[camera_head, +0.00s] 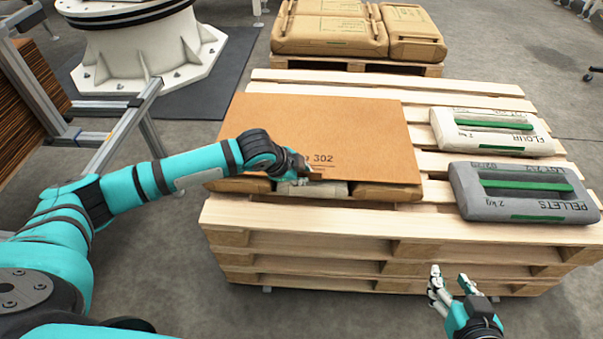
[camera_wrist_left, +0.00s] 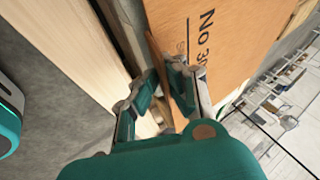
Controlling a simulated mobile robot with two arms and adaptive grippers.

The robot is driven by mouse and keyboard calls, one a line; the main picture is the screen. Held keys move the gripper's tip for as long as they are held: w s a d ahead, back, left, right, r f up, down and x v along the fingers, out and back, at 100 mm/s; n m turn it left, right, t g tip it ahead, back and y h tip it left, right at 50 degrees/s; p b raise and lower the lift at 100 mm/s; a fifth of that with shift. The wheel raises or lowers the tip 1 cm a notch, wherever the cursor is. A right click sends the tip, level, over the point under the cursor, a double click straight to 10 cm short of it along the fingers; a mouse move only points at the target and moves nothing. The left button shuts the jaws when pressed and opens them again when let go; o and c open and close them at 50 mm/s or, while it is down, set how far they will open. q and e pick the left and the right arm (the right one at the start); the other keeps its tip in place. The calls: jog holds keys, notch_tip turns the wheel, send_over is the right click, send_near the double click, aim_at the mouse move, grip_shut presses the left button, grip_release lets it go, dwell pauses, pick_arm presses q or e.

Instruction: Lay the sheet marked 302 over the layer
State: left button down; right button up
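The brown sheet marked 302 (camera_head: 315,130) lies about flat over a layer of bags on the left part of the pallet. Its print also shows in the left wrist view (camera_wrist_left: 235,35). Ends of brown bags (camera_head: 385,192) and a grey bag (camera_head: 312,189) show under its front edge. My left gripper (camera_head: 303,174) is at the middle of that edge. In the left wrist view its fingertips (camera_wrist_left: 162,72) stand close together on either side of the sheet's edge and look shut on it. My right gripper (camera_head: 450,277) is open and empty in front of the pallet.
A flour bag (camera_head: 490,143) and a grey pellets bag (camera_head: 522,207) lie on the right of the stacked wooden pallets (camera_head: 300,215). Another pallet with brown bags (camera_head: 330,35) stands behind. A metal frame (camera_head: 115,130) stands at left.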

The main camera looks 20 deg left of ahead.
pick_arm(q)
jog(key=shift+f, duration=0.5)
pick_arm(e)
jog(key=shift+s+d+f+g, duration=0.2)
jog(key=shift+s+f+g, duration=0.4)
jog(key=shift+s+f, duration=0.1)
dwell(0.5)
pick_arm(q)
jog(key=c, duration=1.4)
grip_release()
pick_arm(e)
jog(key=shift+d, duration=0.1)
jog(key=shift+s, duration=0.1)
